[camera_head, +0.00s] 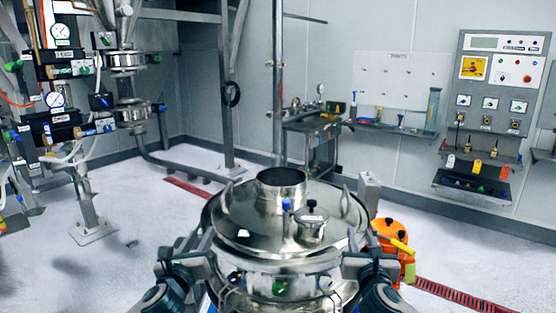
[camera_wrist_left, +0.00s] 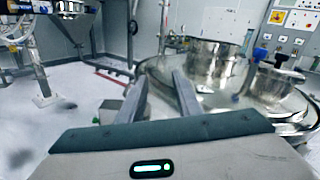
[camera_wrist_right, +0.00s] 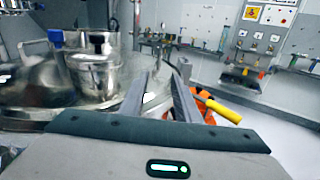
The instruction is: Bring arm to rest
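A round, shiny steel powder sifter (camera_head: 245,225) stands in the front middle of the head view. Its domed lid carries an open cylindrical neck (camera_head: 283,184) and a small capped port (camera_head: 312,226). My left gripper (camera_head: 205,242) is at the vessel's left side. In the left wrist view its fingers (camera_wrist_left: 160,82) are apart with nothing between them. My right gripper (camera_head: 362,248) is at the vessel's right side. In the right wrist view its fingers (camera_wrist_right: 160,78) are also apart and look empty. I cannot tell whether either gripper touches the vessel.
An orange unit with a yellow handle (camera_head: 402,245) stands close to my right gripper. Pipework with gauges (camera_head: 60,100) stands at the left. A bench (camera_head: 318,125), wall shelves and a control panel (camera_head: 500,75) are at the back. Open floor (camera_head: 130,220) lies to the left.

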